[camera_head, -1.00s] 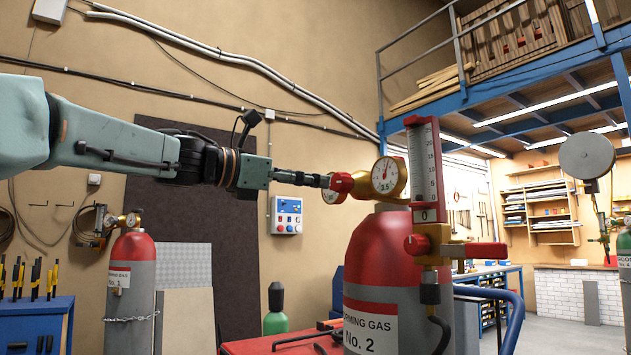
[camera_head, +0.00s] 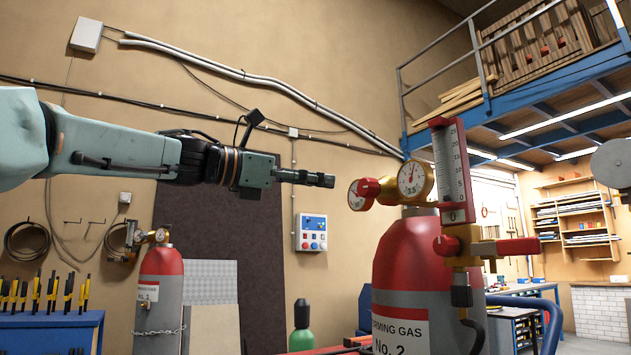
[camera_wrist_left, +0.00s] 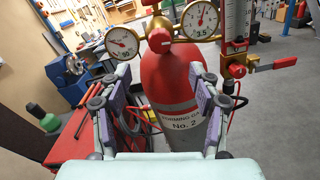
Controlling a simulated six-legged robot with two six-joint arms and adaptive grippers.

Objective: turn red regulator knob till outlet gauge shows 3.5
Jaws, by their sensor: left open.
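The red regulator knob (camera_head: 369,187) sits on the brass regulator (camera_head: 388,190) atop the red-and-grey cylinder No. 2 (camera_head: 405,265). In the left wrist view the knob (camera_wrist_left: 159,38) faces me between two gauges. The gauge marked 3.5 (camera_head: 411,178) has its needle pointing roughly up; its exact reading is too small to tell. It also shows in the wrist view (camera_wrist_left: 203,18). The other gauge (camera_head: 356,195) is beside the knob. My left gripper (camera_head: 328,180) is open and empty, a short gap left of the knob. My right gripper is not in view.
A flowmeter tube (camera_head: 451,170) and a red lever (camera_head: 515,247) stand right of the gauges. Another chained cylinder (camera_head: 162,285) is at the left wall. A green bottle (camera_head: 302,325) stands behind, left of cylinder No. 2. Air around the left gripper is clear.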

